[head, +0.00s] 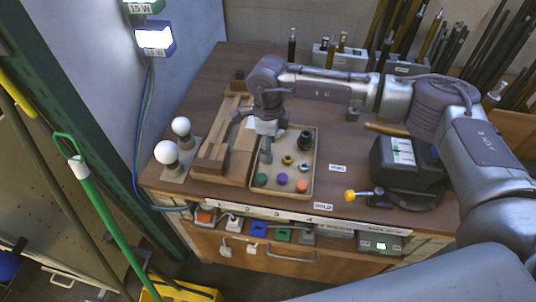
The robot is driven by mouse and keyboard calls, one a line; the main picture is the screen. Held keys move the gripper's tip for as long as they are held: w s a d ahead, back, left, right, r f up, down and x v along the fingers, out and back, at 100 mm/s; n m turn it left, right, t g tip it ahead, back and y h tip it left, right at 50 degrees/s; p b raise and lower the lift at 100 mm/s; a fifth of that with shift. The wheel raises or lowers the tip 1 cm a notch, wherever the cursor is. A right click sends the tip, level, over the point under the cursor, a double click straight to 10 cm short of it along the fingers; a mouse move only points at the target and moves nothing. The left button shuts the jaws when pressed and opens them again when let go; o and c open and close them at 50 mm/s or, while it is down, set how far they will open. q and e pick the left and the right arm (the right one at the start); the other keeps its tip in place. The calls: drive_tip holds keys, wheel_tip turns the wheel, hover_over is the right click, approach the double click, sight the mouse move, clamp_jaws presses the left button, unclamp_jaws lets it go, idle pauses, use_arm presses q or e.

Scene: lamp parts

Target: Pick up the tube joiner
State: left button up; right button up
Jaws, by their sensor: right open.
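My right gripper (266,131) points down over the back left part of a shallow tan tray (258,183). Its fingers look spread. A small grey upright part (266,150) shows right below it in the tray; it may be the tube joiner, but it is too small to be sure. I cannot tell whether the fingers touch it. The tray also holds a black cylinder (306,140), a yellow ring (287,160), a dark ring (304,166), and green (264,180), purple (282,179) and orange (301,186) pieces. My left gripper is out of view.
A wooden fixture (212,158) stands left of the tray, with two white bulbs (167,152) beside it. A black device (405,165) with a yellow-ended knob stands at the right. Tubes (430,38) stand upright at the back. The bench between tray and device is mostly clear.

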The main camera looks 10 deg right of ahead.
wheel_tip(320, 180, down, 4)
drive_tip(key=shift+r+p, duration=0.2)
drive_tip(key=shift+p, duration=0.15)
drive_tip(key=shift+f, duration=0.2)
drive_tip(key=shift+c, duration=1)
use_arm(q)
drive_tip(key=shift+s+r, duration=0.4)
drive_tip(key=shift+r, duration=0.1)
use_arm(e)
clamp_jaws()
